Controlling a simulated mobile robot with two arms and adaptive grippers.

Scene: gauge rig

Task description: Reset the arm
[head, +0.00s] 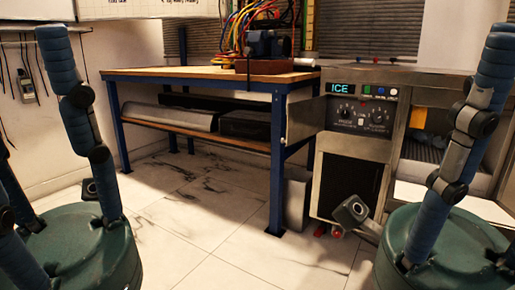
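My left arm (88,130) stands up on the left side, with blue padded links and dark joints. My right arm (460,150) stands up on the right side in a similar bent pose. No gripper fingers show on either arm, so I cannot see whether the grippers hold anything. Neither arm visibly touches the furniture.
A blue-framed workbench (190,73) with a lower shelf stands ahead, carrying colored cables (262,18) and a vise-like device (268,44). A metal machine marked ICE (362,115) stands at its right. The tiled floor (190,225) between my arms is mostly clear.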

